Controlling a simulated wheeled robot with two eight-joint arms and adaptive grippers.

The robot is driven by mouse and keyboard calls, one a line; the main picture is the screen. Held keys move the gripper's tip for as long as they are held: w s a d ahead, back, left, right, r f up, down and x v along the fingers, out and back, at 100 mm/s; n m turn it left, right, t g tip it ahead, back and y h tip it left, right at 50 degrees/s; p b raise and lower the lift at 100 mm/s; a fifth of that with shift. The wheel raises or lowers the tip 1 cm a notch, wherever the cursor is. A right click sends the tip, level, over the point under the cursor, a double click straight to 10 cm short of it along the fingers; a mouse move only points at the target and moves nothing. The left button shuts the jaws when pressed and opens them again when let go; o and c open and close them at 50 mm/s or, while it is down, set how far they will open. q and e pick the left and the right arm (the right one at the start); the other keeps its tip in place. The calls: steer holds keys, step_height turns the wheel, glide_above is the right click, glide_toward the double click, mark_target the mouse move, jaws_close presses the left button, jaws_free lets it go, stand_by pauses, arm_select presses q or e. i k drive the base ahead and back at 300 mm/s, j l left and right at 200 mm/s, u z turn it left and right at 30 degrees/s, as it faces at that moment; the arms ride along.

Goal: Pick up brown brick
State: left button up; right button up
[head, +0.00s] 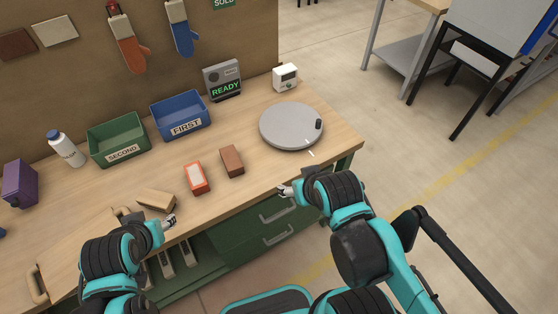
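A brown brick (232,161) lies on the wooden table near its front edge, right of an orange-red brick (196,177) with a pale top. A tan brick (156,200) lies further left, close to my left gripper. My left gripper (171,221) is at the table's front edge, below and right of the tan brick. My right gripper (282,190) is at the front edge, right of and nearer than the brown brick, apart from it. Both grippers look small here, and their finger gaps are not clear. No brick is seen in either gripper.
A green bin (117,140) marked SECOND and a blue bin (181,117) marked FIRST stand behind the bricks. A round grey turntable (290,127) is at the right. A white bottle (66,149) and a purple box (19,184) stand at the left.

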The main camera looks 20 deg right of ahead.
mark_target(235, 166)
steer(key=l+u, duration=0.1)
steer(key=u, duration=0.25)
steer(key=l+u, duration=0.15)
steer(key=u, duration=0.25)
steer(key=l+u, duration=0.25)
steer(key=l, duration=0.2)
steer(key=k+l+u, duration=0.1)
steer(key=l+u, duration=0.2)
steer(key=l, duration=0.15)
steer(key=k+l+u, duration=0.1)
steer(key=l+u, duration=0.15)
steer(key=l, duration=0.15)
steer(key=k+l, duration=0.1)
steer(key=l, duration=0.25)
steer(key=k+l, duration=0.15)
steer(key=l, duration=0.2)
steer(key=k+l+u, duration=0.1)
steer(key=l, duration=0.25)
